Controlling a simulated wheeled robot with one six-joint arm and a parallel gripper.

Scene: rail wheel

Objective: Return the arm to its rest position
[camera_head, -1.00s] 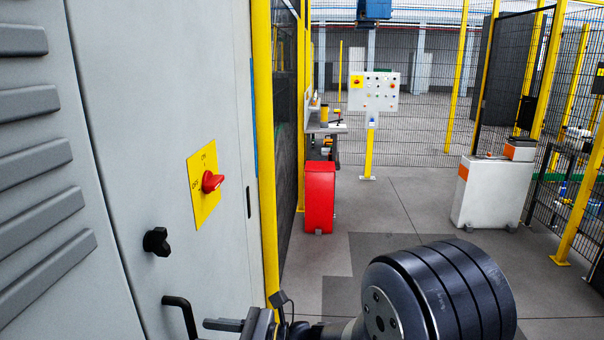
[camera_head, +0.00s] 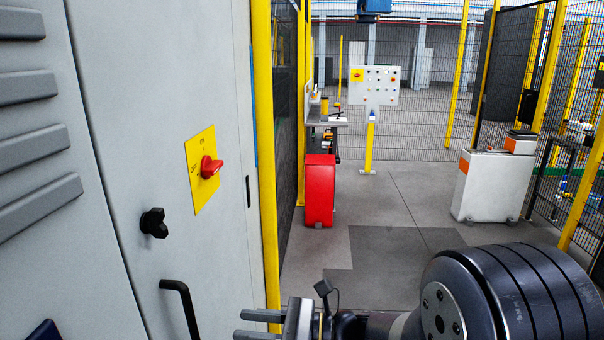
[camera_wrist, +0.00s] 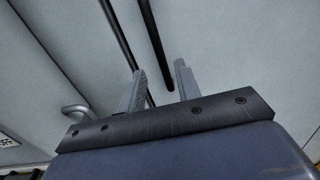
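My arm comes in from the bottom right of the head view, its big black joint at the lower right. My gripper (camera_head: 240,324) is at the bottom centre, its two grey fingers pointing left toward the grey cabinet (camera_head: 120,110). In the wrist view my gripper (camera_wrist: 160,72) has its fingers apart with nothing between them. A pale grey surface with dark bars lies beyond the fingertips; I cannot tell how far off it is.
The cabinet carries a red switch (camera_head: 211,167), a black knob (camera_head: 153,223) and a black handle (camera_head: 182,305) left of my gripper. A yellow post (camera_head: 265,150) stands beside it. A red box (camera_head: 319,190), a control panel (camera_head: 375,86) and a white cabinet (camera_head: 494,186) stand further back. Floor between is clear.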

